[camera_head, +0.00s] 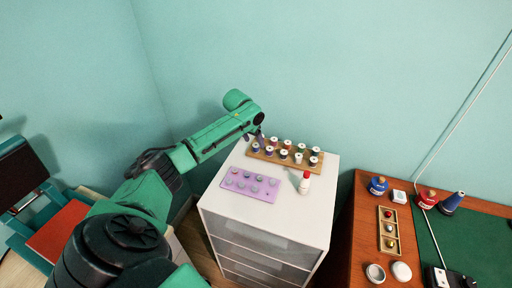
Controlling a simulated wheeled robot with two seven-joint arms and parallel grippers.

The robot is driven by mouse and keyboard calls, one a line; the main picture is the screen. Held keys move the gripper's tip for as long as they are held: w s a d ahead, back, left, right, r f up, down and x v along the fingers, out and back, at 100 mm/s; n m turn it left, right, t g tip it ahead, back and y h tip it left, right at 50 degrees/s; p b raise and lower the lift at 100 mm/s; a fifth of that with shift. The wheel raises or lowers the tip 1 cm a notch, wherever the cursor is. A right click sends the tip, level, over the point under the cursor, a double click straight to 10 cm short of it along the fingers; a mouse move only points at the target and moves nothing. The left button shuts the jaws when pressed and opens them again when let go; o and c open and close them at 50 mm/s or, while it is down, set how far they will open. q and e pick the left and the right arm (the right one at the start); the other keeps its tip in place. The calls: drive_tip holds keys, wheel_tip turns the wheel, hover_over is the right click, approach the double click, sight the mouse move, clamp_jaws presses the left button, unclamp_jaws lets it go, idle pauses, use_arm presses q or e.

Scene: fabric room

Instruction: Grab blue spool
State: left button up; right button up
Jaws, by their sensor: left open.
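A wooden spool rack (319,168) stands on top of a white drawer cabinet and holds several thread spools in two rows. A blue spool (270,151) sits in the front row near the rack's left end, and another bluish spool (256,147) sits at the row's left end. My left gripper (260,133) is open and hangs just above and behind the rack's left end, close to these spools. Its fingers are small and dark, and whether they touch a spool cannot be told. My right gripper is not in view.
A purple tray (272,197) with several small round items lies in front of the rack. A white bottle with a red cap (304,183) stands to its right. A wooden desk (354,227) with bottles and a green mat (480,245) is at the right. Walls close off the back.

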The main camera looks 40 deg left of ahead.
sight(256, 146)
use_arm(q)
drive_tip(key=x, duration=0.4)
drive_tip(key=shift+s, duration=0.1)
drive_tip(key=shift+s+r, duration=0.1)
clamp_jaws()
drive_tip(key=shift+r, duration=0.1)
